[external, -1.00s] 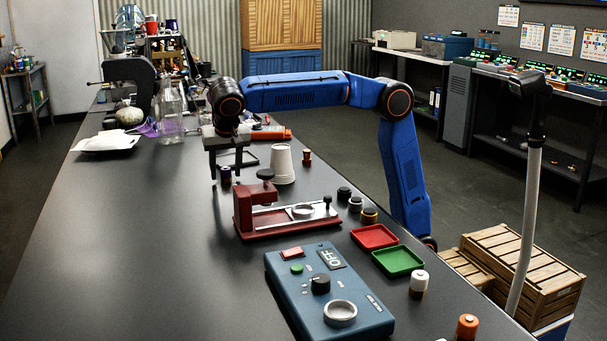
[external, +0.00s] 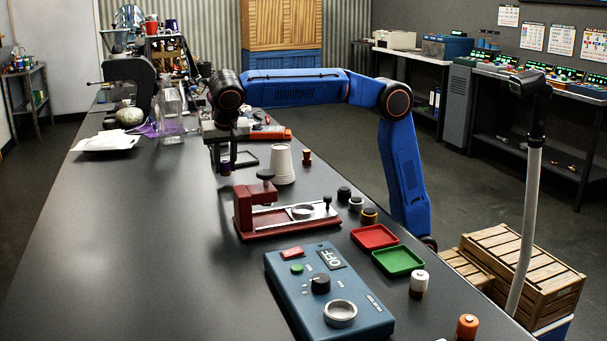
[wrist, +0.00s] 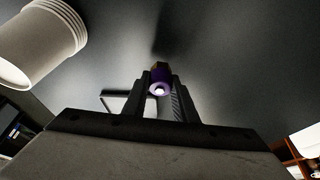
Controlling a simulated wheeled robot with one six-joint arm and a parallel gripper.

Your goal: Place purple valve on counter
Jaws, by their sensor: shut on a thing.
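The purple valve (external: 225,169) is a small dark cylinder between the fingers of my gripper (external: 222,163), over the dark counter (external: 135,215). In the wrist view the purple valve (wrist: 160,79) shows a purple body with a brownish-gold end and a bright round opening. The fingers of my gripper (wrist: 160,88) press on it from both sides. The valve's lower end is close to the counter top; whether it touches cannot be told.
Stacked white cups (external: 283,164) stand right of my gripper. A glass container (external: 170,117) stands behind left. The counter's left front is clear.

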